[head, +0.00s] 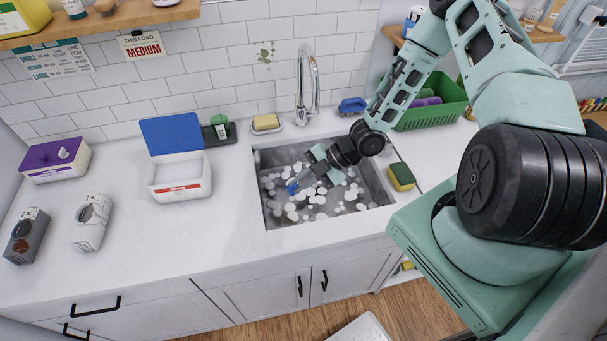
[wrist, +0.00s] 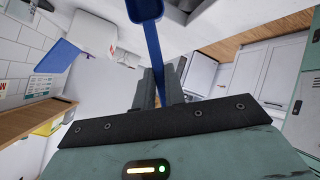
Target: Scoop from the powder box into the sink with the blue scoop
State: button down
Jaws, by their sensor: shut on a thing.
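The blue scoop (head: 292,188) is in my gripper (head: 309,176), which reaches over the sink (head: 268,219). My gripper is shut on the scoop's handle. The wrist view shows the blue handle (wrist: 158,50) between the fingers (wrist: 158,88), with the bowl at the top edge of the picture, partly cut off. I cannot tell whether powder is in the bowl. The powder box (head: 180,188) is white with a red stripe and stands on the counter left of the sink, its blue lid (head: 171,132) open. White foam-like round patches cover much of the sink floor.
A faucet (head: 303,82) rises behind the sink. A green-yellow sponge (head: 401,177) lies at its right, a soap dish (head: 266,124) behind it. A purple-topped box (head: 55,160) and two small machines (head: 91,221) stand far left. A green basket (head: 432,100) stands back right. The front counter is clear.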

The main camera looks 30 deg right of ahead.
jog(key=shift+a+r+h, duration=0.1)
jog(key=shift+a+h, duration=0.3)
jog(key=shift+h, duration=0.1)
jog(key=shift+a+n+g+h+b, duration=0.35)
jog(key=shift+a+n+g+h, duration=0.35)
jog(key=shift+h, duration=0.4)
jog(key=shift+w+a+f+h+b, duration=0.1)
jog(key=shift+a+f+h+b, duration=0.25)
jog(key=shift+b, duration=0.4)
jog(key=a+f+n+g+h+b, duration=0.1)
jog(key=a+f+n+h+b, duration=0.15)
jog(key=h+b, duration=0.55)
jog(key=shift+m+y, duration=0.35)
jog(key=shift+y, duration=0.2)
jog(key=r+p, duration=0.1)
jog(key=r, duration=0.1)
jog(key=r+p, duration=0.2)
jog(key=r, duration=0.1)
jog(key=shift+a+r+p, duration=0.35)
jog(key=shift+a+p, duration=0.05)
